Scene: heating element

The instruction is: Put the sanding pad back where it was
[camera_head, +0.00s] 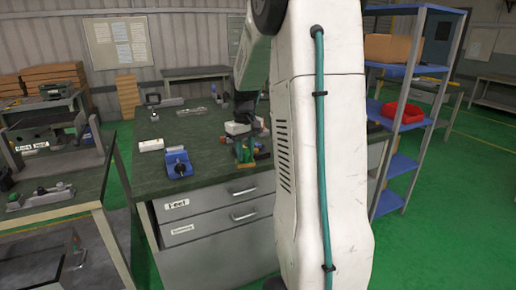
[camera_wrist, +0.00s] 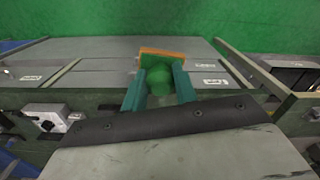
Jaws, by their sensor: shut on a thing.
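The sanding pad (camera_wrist: 160,80) has a rounded green handle and a flat orange base. In the wrist view it sits between the two teal fingers of my gripper (camera_wrist: 160,90), which is shut on the handle. The orange base lies beyond the fingertips. In the head view my gripper (camera_head: 243,151) is small, near the front edge of the green-topped workbench (camera_head: 215,172), and my white arm hides much of what is right of it. I cannot tell whether the pad touches the bench top.
A blue vise-like tool (camera_head: 178,163) and a white box (camera_head: 151,145) stand left of my gripper. Labelled drawers (camera_head: 215,215) face the front. A blue shelf unit (camera_head: 400,165) with a red bin (camera_head: 402,113) is at right. Bare bench top lies around the vise.

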